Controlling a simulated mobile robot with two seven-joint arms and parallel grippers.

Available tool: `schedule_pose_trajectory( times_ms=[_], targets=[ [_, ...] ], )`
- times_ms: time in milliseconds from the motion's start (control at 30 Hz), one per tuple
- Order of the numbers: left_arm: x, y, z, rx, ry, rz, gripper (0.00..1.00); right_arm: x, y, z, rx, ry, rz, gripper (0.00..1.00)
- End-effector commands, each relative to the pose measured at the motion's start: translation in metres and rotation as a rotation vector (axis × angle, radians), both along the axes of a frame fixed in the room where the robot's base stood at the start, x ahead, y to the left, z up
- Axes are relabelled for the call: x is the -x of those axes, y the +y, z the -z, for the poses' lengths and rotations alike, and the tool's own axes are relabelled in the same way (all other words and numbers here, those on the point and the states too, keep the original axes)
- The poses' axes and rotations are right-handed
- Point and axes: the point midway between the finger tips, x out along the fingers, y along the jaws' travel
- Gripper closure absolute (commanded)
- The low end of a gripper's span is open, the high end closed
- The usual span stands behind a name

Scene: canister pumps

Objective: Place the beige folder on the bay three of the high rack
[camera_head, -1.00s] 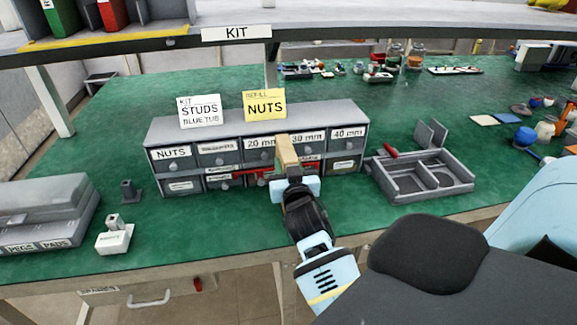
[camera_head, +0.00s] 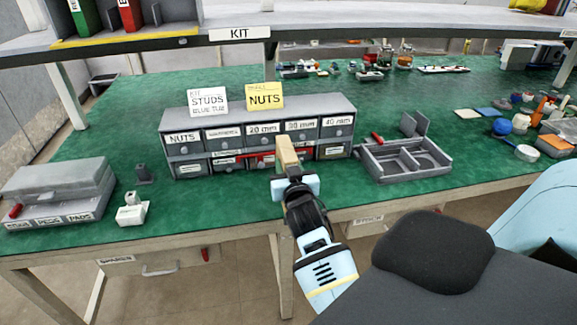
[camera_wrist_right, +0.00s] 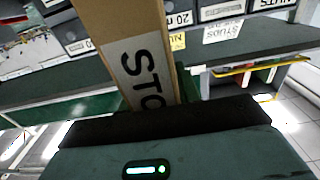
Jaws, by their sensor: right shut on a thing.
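The beige folder (camera_head: 287,152) is held upright in my right gripper (camera_head: 296,187), seen nearly edge-on in front of the drawer unit. In the right wrist view the folder (camera_wrist_right: 128,45) stands between the jaws, with a pale label whose letters begin "STO"; the rest of the label is hidden. The gripper (camera_wrist_right: 155,112) is shut on its lower part. The high rack (camera_head: 330,24), marked KIT, crosses the top of the head view. Its bay numbers do not show. My left gripper is not in view.
Green (camera_head: 82,18) and red (camera_head: 130,14) binders stand at the rack's left, beside grey dividers (camera_head: 180,10). Below are a grey drawer unit (camera_head: 260,110) with cards on top and a divided grey tray (camera_head: 405,160).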

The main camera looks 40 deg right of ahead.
Motion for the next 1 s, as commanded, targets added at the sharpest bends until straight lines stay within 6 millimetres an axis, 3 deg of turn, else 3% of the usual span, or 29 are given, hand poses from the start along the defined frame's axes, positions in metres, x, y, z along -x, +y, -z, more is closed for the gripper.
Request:
schedule_pose_trajectory(
  times_ms=[367,500,667,900,1000],
  targets=[
    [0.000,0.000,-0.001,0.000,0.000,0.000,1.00,0.000,0.000,-0.001,0.002,-0.001,-0.003,1.00],
    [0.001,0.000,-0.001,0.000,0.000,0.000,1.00,0.011,0.013,-0.001,0.005,0.002,-0.031,1.00],
    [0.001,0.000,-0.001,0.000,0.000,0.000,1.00,0.044,0.057,0.002,0.007,0.005,-0.132,1.00],
    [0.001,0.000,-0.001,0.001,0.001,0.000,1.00,0.116,0.148,0.007,0.000,0.005,-0.347,1.00],
    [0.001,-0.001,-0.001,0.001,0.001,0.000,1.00,0.143,0.176,0.006,0.000,0.002,-0.418,1.00]
  ],
)
